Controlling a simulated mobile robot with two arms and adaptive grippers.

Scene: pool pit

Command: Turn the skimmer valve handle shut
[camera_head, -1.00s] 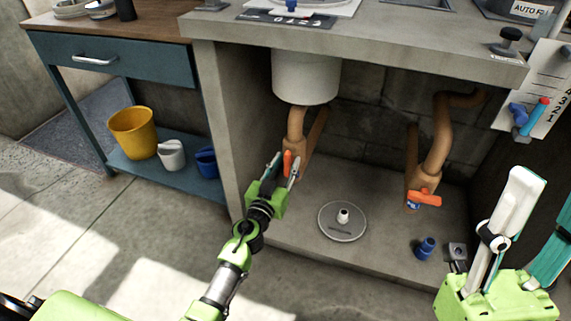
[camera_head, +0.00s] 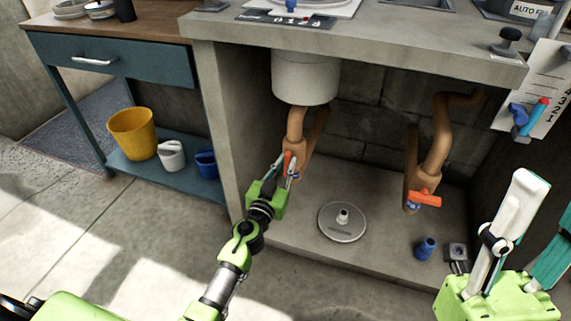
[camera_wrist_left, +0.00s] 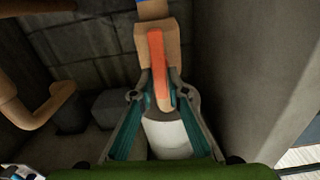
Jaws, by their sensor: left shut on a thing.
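The left valve (camera_head: 297,149) sits on a tan pipe below a white cylinder (camera_head: 305,78), under the concrete counter. Its orange handle (camera_head: 287,158) points along the pipe in the left wrist view (camera_wrist_left: 157,55). My left gripper (camera_head: 284,166) is shut on this handle, with the handle's near end between its fingers in the left wrist view. The fingers hide part of the handle and valve in the head view. My right gripper (camera_head: 535,225) stands at the lower right, fingers apart and empty, away from the valves.
A second valve with an orange handle (camera_head: 425,198) is on the right pipe. A round grey lid (camera_head: 342,222) and a blue fitting (camera_head: 426,248) lie on the cabinet floor. The concrete side wall (camera_head: 222,130) stands close left of my left gripper.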

